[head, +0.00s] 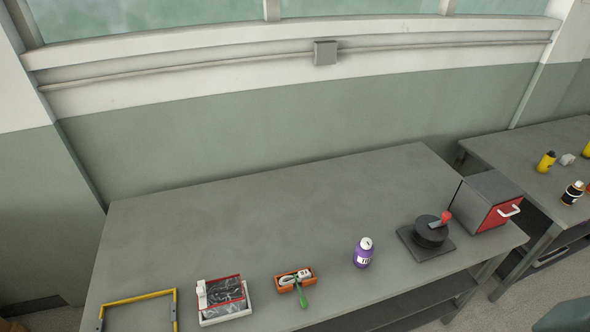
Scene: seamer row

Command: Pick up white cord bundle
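A small white item (288,279), which looks like the white cord bundle, lies in a small orange tray (311,284) near the table's front edge. It is too small to make out its strands. A green-handled tool (301,297) lies across the tray's front edge beside it and partly covers the tray. Neither of my grippers shows in the head view.
On the grey table (240,220), a white tray (226,319) with a red-edged dark packet stands left of the orange tray. A yellow-and-black frame (140,297) is farther left. A purple bottle (363,253), black round device (430,234) and red-fronted box (497,214) stand right. The table's back is clear.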

